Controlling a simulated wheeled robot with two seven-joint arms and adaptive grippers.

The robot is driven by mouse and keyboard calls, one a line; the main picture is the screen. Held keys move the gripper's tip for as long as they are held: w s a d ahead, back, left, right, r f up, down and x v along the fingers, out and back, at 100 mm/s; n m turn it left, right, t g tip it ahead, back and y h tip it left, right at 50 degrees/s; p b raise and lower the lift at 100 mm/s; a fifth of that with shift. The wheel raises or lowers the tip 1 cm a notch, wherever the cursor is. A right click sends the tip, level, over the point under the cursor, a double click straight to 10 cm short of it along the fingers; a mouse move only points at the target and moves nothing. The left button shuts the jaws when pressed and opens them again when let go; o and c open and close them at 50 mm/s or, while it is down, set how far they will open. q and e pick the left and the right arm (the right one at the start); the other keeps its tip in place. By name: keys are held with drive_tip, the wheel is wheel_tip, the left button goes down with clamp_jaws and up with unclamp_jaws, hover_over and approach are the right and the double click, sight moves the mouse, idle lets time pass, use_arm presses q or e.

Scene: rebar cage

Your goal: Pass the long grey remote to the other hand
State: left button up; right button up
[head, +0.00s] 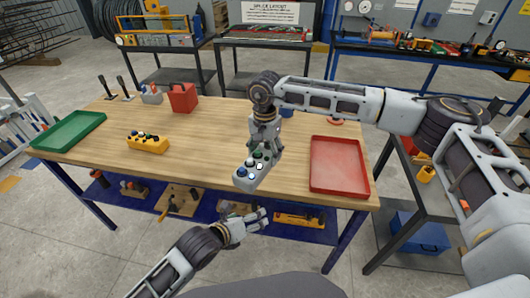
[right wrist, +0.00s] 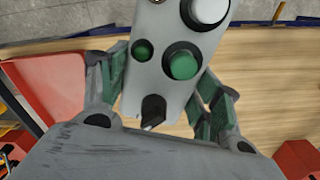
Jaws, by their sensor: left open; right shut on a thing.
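The long grey remote (head: 251,175) has green, white and dark buttons and hangs tilted above the front part of the table. My right gripper (head: 266,146) is shut on its upper end. In the right wrist view, the grey remote (right wrist: 178,75) sits between the two green-padded fingers of my right gripper (right wrist: 165,90), with a black knob nearest the palm. My left gripper (head: 257,219) is open and empty, below and in front of the remote, apart from it, near the table's front edge.
A red tray (head: 339,166) lies right of the remote on the wooden table (head: 205,135). A yellow button box (head: 147,143), a green tray (head: 70,131) and a red box (head: 183,98) stand on the left. The table's middle is mostly clear.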

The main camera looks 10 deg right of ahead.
use_arm(q)
drive_tip(key=a+f+n+g+y, duration=0.1)
drive_tip(key=a+f+n, duration=0.15)
drive_tip(key=f, duration=0.65)
drive_tip(key=a+f+n+y, duration=0.2)
drive_tip(key=a+f, duration=0.2)
drive_tip(key=f, duration=0.5)
drive_tip(key=s+a+f+n+g+y, duration=0.15)
drive_tip(key=s+a+f, duration=0.25)
drive_tip(key=f, duration=0.5)
drive_tip(key=s+a+f+n+g, duration=0.1)
drive_tip(key=s+a+f+n, duration=0.3)
drive_tip(key=f, duration=0.5)
drive_tip(key=s+a+f+n+g, duration=0.1)
drive_tip(key=s+a+f+n, duration=0.3)
drive_tip(key=s+f+n, duration=0.2)
drive_tip(key=s+a+f+n+g+y, duration=0.1)
drive_tip(key=s+a+f+n, duration=0.4)
drive_tip(key=s+n, duration=0.5)
drive_tip(key=s+a+f+n+g+y, duration=0.1)
drive_tip(key=s+a+f+n, duration=0.4)
drive_tip(key=s+f+n, duration=0.3)
drive_tip(key=shift+s+a+f+n, duration=0.25)
drive_tip(key=shift+s+f+n, duration=0.25)
drive_tip(key=shift+s, duration=1.7)
drive_tip(key=shift+f+y, duration=0.1)
drive_tip(key=shift+y, duration=0.15)
